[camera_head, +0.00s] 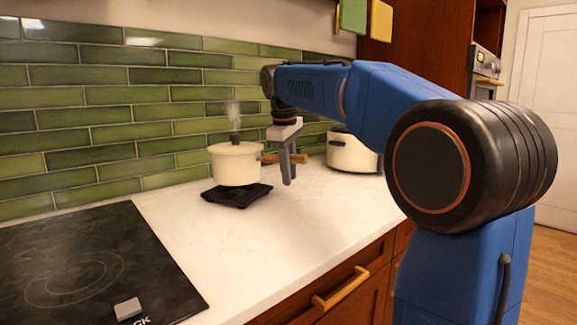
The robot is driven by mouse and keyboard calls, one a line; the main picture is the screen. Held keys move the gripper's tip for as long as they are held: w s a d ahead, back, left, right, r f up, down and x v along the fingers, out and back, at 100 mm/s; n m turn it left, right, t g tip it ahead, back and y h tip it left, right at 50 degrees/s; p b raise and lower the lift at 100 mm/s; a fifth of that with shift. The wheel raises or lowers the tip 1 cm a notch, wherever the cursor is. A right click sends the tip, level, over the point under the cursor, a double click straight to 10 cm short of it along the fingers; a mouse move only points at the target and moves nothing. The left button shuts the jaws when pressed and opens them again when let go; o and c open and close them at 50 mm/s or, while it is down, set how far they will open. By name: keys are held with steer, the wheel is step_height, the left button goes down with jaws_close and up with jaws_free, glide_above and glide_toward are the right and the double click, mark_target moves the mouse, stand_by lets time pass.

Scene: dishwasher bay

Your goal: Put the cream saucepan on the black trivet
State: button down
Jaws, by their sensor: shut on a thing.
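The cream saucepan (235,165) is upright over the black trivet (231,197), toward the middle of the counter. Its base looks very close to the trivet; I cannot tell whether they touch. Its wooden handle (271,158) points right. My gripper (285,168) is shut on the handle, with its fingers pointing down. The far part of the trivet is hidden behind the pan. A dark knob shows on top of the pan, with steam above it.
A black cooktop (75,265) lies at the left with a small grey block (128,309) on it. A second cream pot (352,153) stands at the right behind my arm. The white counter (300,225) in front is clear. Green tiles (100,130) close off the back.

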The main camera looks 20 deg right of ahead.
steer(key=shift+f, duration=1.55)
steer(key=c, duration=1.6)
jaws_free()
steer(key=shift+o, duration=0.2)
step_height(320, 180, up, 12)
steer(key=s+a, duration=0.1)
steer(key=shift+s+a+f, duration=0.15)
steer(key=shift+s+a, duration=0.15)
steer(key=shift+a, duration=0.1)
steer(key=shift+s, duration=0.1)
